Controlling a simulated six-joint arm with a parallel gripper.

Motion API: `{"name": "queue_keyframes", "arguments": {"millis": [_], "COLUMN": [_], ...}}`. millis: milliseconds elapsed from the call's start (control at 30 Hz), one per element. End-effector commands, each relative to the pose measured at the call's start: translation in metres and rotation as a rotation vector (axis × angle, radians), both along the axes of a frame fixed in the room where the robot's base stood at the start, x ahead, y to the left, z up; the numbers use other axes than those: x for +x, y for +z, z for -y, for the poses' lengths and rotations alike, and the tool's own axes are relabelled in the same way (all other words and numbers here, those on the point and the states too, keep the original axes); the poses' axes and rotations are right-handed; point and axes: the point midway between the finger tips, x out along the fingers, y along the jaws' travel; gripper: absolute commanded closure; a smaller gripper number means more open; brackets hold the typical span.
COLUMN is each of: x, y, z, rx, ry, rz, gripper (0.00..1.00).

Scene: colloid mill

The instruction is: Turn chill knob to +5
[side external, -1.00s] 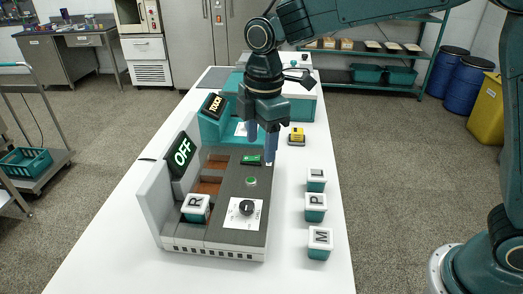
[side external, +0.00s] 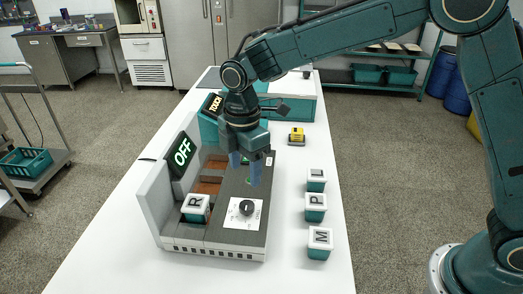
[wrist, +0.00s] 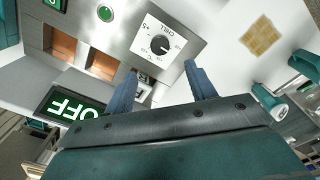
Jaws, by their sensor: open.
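The chill knob (side external: 247,208) is a small black dial on a white plate on the grey machine's top, near its front end. In the wrist view the knob (wrist: 159,45) sits on its white plate marked CHILL, with +5 at one side; its pointer setting is too small to read surely. My gripper (side external: 244,171) is open and empty, fingers pointing down, above the machine's panel and behind the knob. In the wrist view the gripper's two blue fingers (wrist: 158,80) lie apart, with the knob beyond their tips and not between them.
An OFF display (side external: 181,154) stands at the machine's left. A block marked R (side external: 195,208) sits in a slot. Blocks P (side external: 315,207), M (side external: 319,243) and another (side external: 316,180) stand on the white table to the right. A yellow device (side external: 297,136) lies behind them.

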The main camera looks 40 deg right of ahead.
Motion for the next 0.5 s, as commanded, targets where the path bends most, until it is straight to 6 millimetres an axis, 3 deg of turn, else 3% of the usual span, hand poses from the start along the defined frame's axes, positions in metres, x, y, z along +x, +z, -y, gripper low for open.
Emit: {"name": "queue_keyframes", "arguments": {"millis": [500], "x": [-0.001], "y": [-0.079], "z": [0.001], "rx": [-0.003], "ry": [0.000], "rz": [-0.004], "gripper": [0.44]}}
